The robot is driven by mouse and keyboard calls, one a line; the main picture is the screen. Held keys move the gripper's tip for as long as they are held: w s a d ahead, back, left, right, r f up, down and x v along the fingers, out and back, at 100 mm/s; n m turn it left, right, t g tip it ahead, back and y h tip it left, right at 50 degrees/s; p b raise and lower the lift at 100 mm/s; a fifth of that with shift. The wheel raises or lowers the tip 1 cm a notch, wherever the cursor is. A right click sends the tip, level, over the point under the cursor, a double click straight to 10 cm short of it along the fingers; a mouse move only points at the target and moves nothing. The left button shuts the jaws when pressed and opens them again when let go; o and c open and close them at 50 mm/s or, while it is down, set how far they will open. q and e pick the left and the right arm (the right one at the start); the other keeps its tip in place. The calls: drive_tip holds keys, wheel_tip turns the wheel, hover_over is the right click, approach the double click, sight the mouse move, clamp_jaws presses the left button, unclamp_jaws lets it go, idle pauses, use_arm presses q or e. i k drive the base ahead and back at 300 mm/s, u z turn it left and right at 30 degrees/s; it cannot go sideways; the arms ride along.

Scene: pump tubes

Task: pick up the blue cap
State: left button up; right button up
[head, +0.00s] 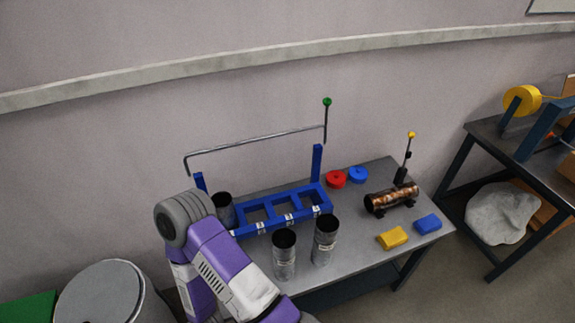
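The blue cap (358,174) is a small round disc with a hole-like mark on top. In the head view it lies near the back edge of the grey table (290,188), right of the rack. A red cap (336,179) of like shape lies just to its left. One of my arms, purple and grey, rises at the lower left, in front of the table's left end. No gripper fingers show on it, and no gripper is seen near the blue cap. Nothing covers the blue cap.
A blue rack (320,189) with a metal bar stands at the back left, one tube (223,207) in it. Two metal tubes (285,258) (325,243) stand in front. A copper-coloured cylinder (390,199), yellow block (392,238) and blue block (428,224) lie right.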

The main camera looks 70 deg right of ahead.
sight(358, 175)
drive_tip(key=u, duration=0.65)
drive_tip(key=k, duration=1.85)
drive_tip(key=z, duration=1.75)
